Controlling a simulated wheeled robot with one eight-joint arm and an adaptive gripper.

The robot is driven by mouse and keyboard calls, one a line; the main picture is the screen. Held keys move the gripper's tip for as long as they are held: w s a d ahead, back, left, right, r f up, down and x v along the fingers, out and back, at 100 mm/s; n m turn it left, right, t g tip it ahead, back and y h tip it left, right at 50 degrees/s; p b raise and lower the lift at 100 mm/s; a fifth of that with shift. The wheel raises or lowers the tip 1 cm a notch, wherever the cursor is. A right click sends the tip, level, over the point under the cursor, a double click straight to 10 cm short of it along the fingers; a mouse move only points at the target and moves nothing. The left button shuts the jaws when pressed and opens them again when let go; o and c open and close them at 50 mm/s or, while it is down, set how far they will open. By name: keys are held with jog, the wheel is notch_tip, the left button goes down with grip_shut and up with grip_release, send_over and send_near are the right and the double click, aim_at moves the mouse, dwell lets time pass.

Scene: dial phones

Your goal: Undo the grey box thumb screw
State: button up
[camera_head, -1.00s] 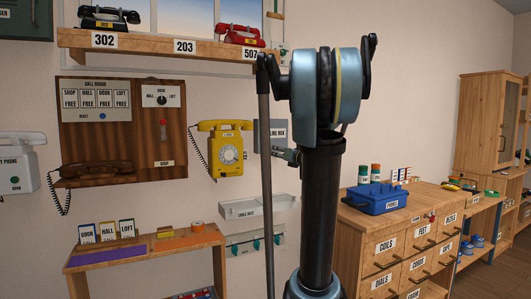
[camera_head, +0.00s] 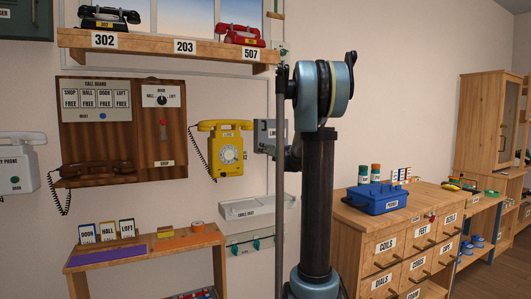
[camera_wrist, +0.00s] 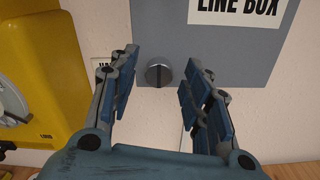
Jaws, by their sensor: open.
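The grey line box (camera_wrist: 235,40) fills the top right of the wrist view, with part of its "LINE BOX" label showing. In the head view the grey box (camera_head: 270,132) is on the wall right of the yellow phone, partly covered by my arm. The round thumb screw (camera_wrist: 158,76), with a dark, near-upright slot, is at the box's lower left corner. My gripper (camera_wrist: 157,82) is open, with one finger either side of the screw in the picture. I see no finger touching it. Its depth from the screw is hard to tell.
The yellow wall phone (camera_head: 223,150) hangs close left of the box; its side (camera_wrist: 40,75) shows left of my fingers. A white cable tray (camera_head: 248,208) is on the wall below. A blue toolbox (camera_head: 377,198) sits on the drawer cabinet at right.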

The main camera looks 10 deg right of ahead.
jog(key=shift+w+a, duration=0.2)
jog(key=shift+w, duration=0.2)
grip_shut()
